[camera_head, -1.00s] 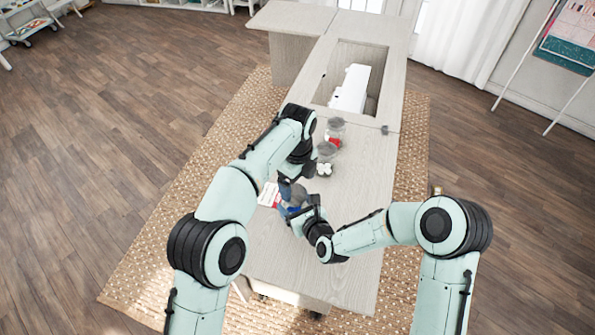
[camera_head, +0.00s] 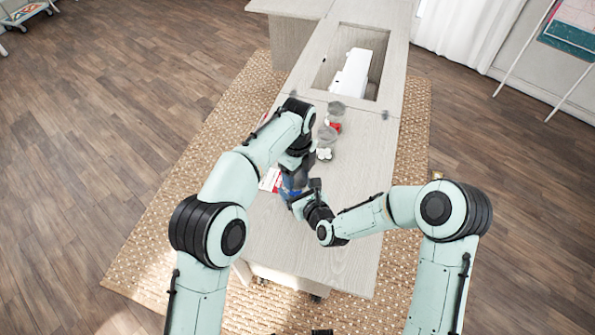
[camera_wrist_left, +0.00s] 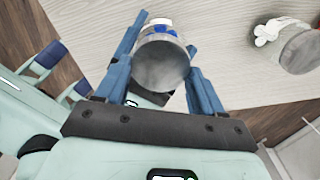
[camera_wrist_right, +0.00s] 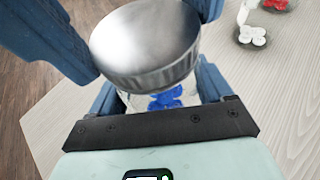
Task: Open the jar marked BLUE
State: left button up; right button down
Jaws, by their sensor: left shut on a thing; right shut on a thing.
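The jar with blue contents (camera_wrist_right: 165,98) is mostly hidden by my grippers in the head view. In the right wrist view its round grey metal lid (camera_wrist_right: 145,45) faces the camera, at the top of the clear body. My left gripper (camera_head: 292,181) has its fingers on either side of the lid, which also shows between them in the left wrist view (camera_wrist_left: 162,62). My right gripper (camera_head: 303,196) has its fingers around the body below the lid. I cannot tell whether the lid is loose from the body or whether the jar touches the table.
A jar with white contents (camera_head: 326,140) and a jar with red contents (camera_head: 334,118) stand farther back on the table (camera_head: 345,210). A red and white card (camera_head: 270,180) lies left of my grippers. A white machine (camera_head: 352,72) sits in the table's recess. The right front is clear.

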pick_arm(q)
jog(key=n, duration=0.7)
jog(key=shift+w+d+r, duration=0.1)
jog(key=shift+w+r, duration=0.05)
jog(key=shift+w, duration=0.15)
jog(key=n, duration=0.9)
jog(key=shift+w, duration=0.1)
jog(key=n, duration=0.4)
jog(key=shift+a+n, duration=0.2)
jog(key=shift+n, duration=0.2)
jog(key=n, duration=0.4)
jog(key=shift+r+n, duration=0.1)
jog(key=shift+n, duration=0.3)
jog(key=n, duration=0.4)
jog(key=shift+a, duration=0.1)
jog(key=n, duration=0.3)
jog(key=shift+n, duration=0.4)
jog(key=shift+r, duration=0.15)
